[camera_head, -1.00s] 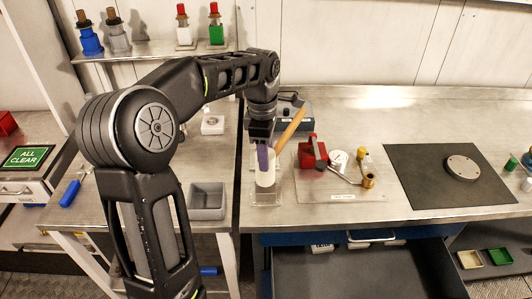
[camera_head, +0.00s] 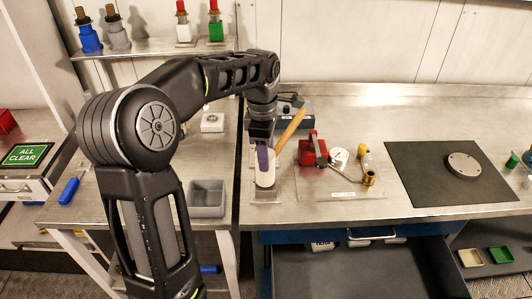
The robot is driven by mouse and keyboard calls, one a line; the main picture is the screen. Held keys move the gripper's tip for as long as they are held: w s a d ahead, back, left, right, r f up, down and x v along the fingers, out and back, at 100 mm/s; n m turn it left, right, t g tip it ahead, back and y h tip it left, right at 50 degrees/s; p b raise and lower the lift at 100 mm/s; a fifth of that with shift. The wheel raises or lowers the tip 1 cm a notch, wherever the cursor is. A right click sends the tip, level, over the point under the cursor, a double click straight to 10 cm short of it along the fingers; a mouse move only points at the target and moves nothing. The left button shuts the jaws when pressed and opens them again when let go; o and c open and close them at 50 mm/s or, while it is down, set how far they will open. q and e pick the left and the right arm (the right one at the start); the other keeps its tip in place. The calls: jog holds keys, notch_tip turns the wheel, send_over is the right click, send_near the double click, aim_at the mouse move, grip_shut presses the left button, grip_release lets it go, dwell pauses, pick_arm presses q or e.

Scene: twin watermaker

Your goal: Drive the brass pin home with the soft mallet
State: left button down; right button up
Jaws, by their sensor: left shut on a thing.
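My left gripper (camera_head: 263,148) reaches down over the front of the steel bench. It is shut on the soft mallet, which has a pale head (camera_head: 265,180) with purple above it and a wooden handle (camera_head: 291,125) slanting up to the right. The exact grip point is hidden by the gripper. The mallet's head is over a small clear block or stand (camera_head: 267,196) near the bench's front edge; I cannot tell whether they touch. A brass-coloured piece (camera_head: 369,178) is on the fixture plate to the right; I cannot tell whether it is the pin. My right gripper is not in view.
A red block with a lever (camera_head: 312,152) and a white round part (camera_head: 339,157) share the plate. A dark mat (camera_head: 425,185) with a grey disc (camera_head: 463,166) lies farther right. A grey bin (camera_head: 207,198) stands left. An open drawer (camera_head: 360,270) juts out below the bench.

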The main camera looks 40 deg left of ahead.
pick_arm(q)
jog(key=shift+f, duration=0.25)
notch_tip(320, 180, up, 5)
jog(key=p, duration=0.3)
jog(key=shift+p, duration=0.4)
jog(key=shift+r, duration=1.1)
